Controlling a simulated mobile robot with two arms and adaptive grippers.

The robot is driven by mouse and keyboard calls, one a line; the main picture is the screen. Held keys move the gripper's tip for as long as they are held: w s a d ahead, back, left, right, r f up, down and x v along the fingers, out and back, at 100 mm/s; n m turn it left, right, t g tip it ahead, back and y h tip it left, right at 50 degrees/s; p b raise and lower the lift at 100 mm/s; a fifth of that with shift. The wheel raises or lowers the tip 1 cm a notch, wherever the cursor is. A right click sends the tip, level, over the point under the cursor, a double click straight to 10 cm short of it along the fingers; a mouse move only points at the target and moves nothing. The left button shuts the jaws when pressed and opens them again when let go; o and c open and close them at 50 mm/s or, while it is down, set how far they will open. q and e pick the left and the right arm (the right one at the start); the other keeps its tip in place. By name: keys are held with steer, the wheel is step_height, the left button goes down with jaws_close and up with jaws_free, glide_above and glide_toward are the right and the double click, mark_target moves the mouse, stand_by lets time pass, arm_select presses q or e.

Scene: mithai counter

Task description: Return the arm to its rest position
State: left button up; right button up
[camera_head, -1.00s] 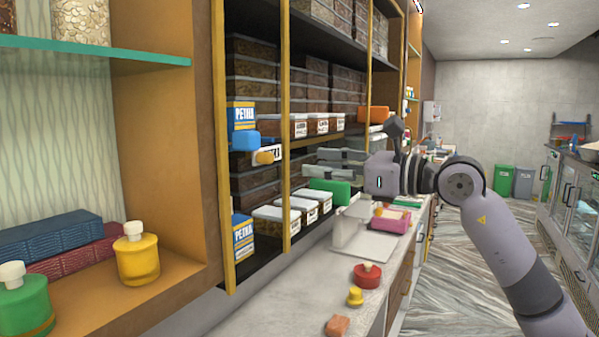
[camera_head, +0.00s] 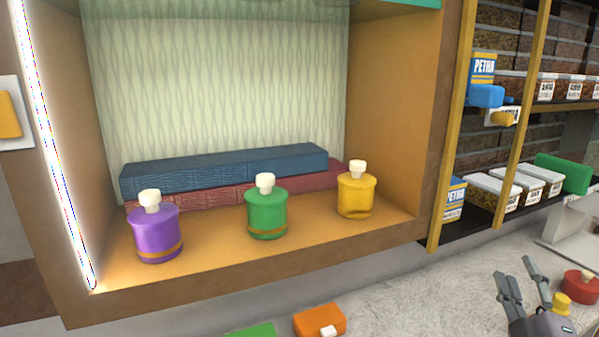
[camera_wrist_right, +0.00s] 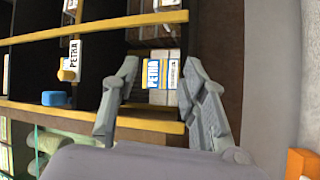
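My right gripper (camera_head: 514,268) is at the lower right of the head view, above the counter with its fingers pointing up. Its fingers are spread and nothing is held between them. In the right wrist view the open fingers (camera_wrist_right: 160,68) frame a blue and white PETHA box (camera_wrist_right: 160,78), which stands on a shelf beyond them. My left gripper is in neither view.
A lit niche (camera_head: 320,245) holds purple (camera_head: 155,232), green (camera_head: 267,212) and yellow (camera_head: 356,196) bottles before stacked blue (camera_head: 225,170) and red boxes. Packed shelves stand right. An orange block (camera_head: 320,320) and a red jar (camera_head: 581,287) are on the counter (camera_head: 420,300).

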steer(key=s+a+f+m+g, duration=0.2)
steer(key=s+f+g, duration=0.1)
steer(key=f, duration=0.5)
steer(key=s+a+f+m+g, duration=0.2)
steer(key=s+f+m+g, duration=0.15)
steer(key=f, duration=0.45)
steer(key=s+a+f+m+g, duration=0.2)
steer(key=s+f+g, duration=0.2)
steer(key=f, duration=0.3)
steer(key=s+a+f+m+g+y, duration=0.2)
steer(key=s+a+f+g+y, duration=0.4)
steer(key=s+a+f, duration=0.65)
steer(key=s+f+g+h+b, duration=0.1)
steer(key=s+f+g+b, duration=0.2)
steer(key=f, duration=2.5)
steer(key=s+d+f+b, duration=0.1)
steer(key=s+d+f, duration=0.2)
steer(key=s+f, duration=1.2)
steer(key=shift+s+f+n, duration=0.4)
steer(key=shift+s+n, duration=0.05)
steer(key=shift+s, duration=0.75)
steer(key=shift+d, duration=0.1)
